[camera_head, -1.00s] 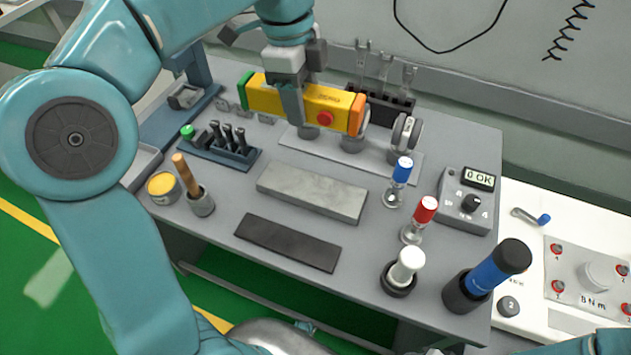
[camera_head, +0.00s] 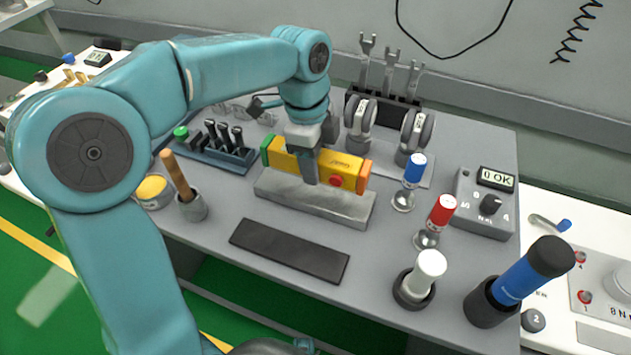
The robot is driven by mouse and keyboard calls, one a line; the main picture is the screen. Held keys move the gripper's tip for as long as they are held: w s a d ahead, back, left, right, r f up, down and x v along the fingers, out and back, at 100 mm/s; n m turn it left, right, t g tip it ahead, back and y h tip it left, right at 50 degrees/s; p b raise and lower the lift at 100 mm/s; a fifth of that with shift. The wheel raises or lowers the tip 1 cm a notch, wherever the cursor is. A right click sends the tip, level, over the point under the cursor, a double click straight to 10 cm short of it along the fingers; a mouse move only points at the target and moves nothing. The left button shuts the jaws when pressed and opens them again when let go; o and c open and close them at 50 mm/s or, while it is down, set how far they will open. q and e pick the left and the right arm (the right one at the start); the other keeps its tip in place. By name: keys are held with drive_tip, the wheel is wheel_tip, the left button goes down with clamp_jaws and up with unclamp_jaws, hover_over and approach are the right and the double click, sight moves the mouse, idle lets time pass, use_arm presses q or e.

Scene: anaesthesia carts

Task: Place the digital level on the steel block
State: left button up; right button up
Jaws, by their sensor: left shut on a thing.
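The digital level (camera_head: 288,162) is a yellow bar with a green left end, an orange right end and a red button. My left gripper (camera_head: 311,176) is shut on the middle of it from above. The level is lengthwise along the grey steel block (camera_head: 340,209), at its back edge or over its top. I cannot tell whether it touches the block. The block's front face and right end show. The level hides part of the block's top. My right gripper is not in view.
A dark flat strip (camera_head: 289,250) lies in front of the block. Red-capped (camera_head: 436,219) and blue-capped (camera_head: 410,181) tools stand to the right. A cup with a wooden handle (camera_head: 191,204) is at the left. Two round gauges stand behind, near a wrench rack (camera_head: 383,106).

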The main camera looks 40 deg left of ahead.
sight(316, 190)
use_arm(q)
wheel_tip(316, 190, down, 5)
drive_tip(key=shift+r+b, duration=0.1)
drive_tip(key=shift+b, duration=0.55)
drive_tip(key=shift+r, duration=0.1)
drive_tip(key=o, duration=0.8)
drive_tip(key=shift+f, duration=0.2)
drive_tip(key=o, duration=0.4)
drive_tip(key=shift+o, duration=0.2)
